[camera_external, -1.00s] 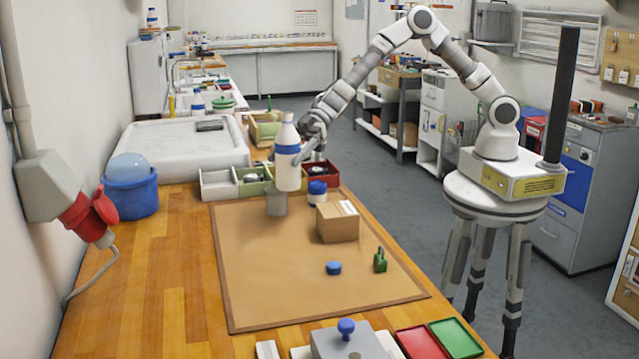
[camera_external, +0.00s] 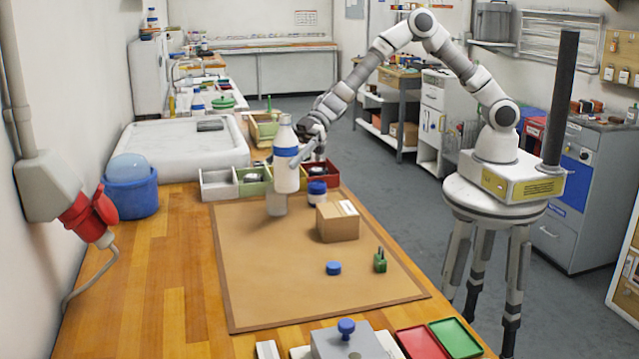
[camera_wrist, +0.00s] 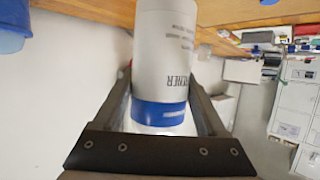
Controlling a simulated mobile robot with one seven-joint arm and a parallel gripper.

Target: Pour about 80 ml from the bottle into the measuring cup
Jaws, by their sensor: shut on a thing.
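The bottle (camera_external: 285,176), white with a blue band, is held above the brown mat, nearly upright with a slight lean. It also shows in the wrist view (camera_wrist: 165,50), where its label lettering is upside down. My gripper (camera_wrist: 163,98) is shut on the bottle around the blue band; in the external view my gripper (camera_external: 297,155) is partly hidden by it. The small pale measuring cup (camera_external: 276,206) stands on the mat just below and slightly left of the bottle, whose base overlaps its rim in the picture. The liquid level cannot be read.
A cardboard box (camera_external: 338,222) and a blue-lidded jar (camera_external: 317,193) stand right of the cup. A blue cap (camera_external: 333,268) and a green item (camera_external: 380,262) lie nearer. Small bins (camera_external: 218,184) line the back. The mat's front left (camera_external: 260,290) is clear.

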